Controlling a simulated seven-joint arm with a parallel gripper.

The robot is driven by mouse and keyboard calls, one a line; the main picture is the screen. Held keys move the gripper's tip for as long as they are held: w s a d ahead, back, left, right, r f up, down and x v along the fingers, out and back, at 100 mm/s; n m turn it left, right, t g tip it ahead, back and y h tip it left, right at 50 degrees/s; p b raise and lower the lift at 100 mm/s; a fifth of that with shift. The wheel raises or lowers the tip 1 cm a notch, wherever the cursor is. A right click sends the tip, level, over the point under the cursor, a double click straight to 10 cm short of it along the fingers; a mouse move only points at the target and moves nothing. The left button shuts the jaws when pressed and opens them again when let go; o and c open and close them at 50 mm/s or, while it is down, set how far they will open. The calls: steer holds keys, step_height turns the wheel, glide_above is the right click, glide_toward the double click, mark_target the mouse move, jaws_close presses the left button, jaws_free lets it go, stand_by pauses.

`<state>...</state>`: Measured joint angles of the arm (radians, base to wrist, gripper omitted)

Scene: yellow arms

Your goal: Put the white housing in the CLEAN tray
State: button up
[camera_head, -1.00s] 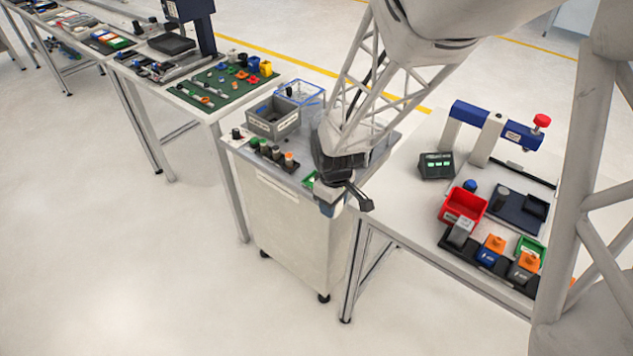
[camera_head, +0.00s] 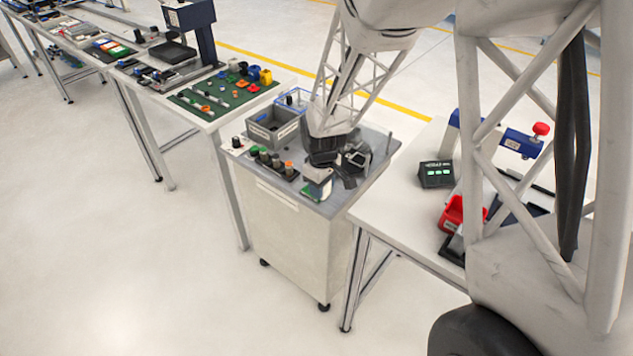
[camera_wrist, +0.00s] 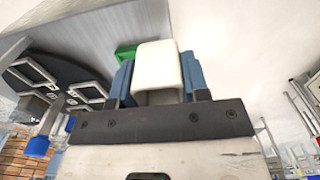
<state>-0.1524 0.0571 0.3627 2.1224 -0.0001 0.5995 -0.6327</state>
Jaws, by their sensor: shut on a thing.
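My gripper (camera_head: 330,172) is over the front right part of the grey cart top (camera_head: 345,203). In the wrist view its two blue fingers (camera_wrist: 158,80) are shut on the white housing (camera_wrist: 158,65), a pale rounded block gripped from both sides. In the head view the housing (camera_head: 317,189) shows partly below the gripper. A green piece, seemingly a tray edge, shows just beside the housing in the wrist view (camera_wrist: 126,52). No CLEAN label is readable, and I cannot tell whether the housing touches anything below.
A grey labelled bin (camera_head: 272,128) and a row of small dark holders (camera_head: 270,160) stand on the cart. A red bin (camera_head: 460,213) and a dark box with green lights (camera_head: 436,173) stand on the right table. A green mat (camera_head: 222,95) with small parts lies on the left table.

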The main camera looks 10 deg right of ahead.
steer(key=shift+w+a+f, duration=0.1)
steer(key=shift+w+a, duration=0.1)
steer(key=shift+w, duration=1.05)
steer(key=shift+w+a+f, duration=0.1)
steer(key=shift+w+a, duration=0.05)
steer(key=shift+w, duration=1.05)
steer(key=shift+w, duration=0.1)
steer(key=shift+w, duration=0.25)
steer(key=shift+w+a+f, duration=0.1)
steer(key=shift+f, duration=1.75)
steer(key=shift+f, duration=0.15)
steer(key=o, duration=0.9)
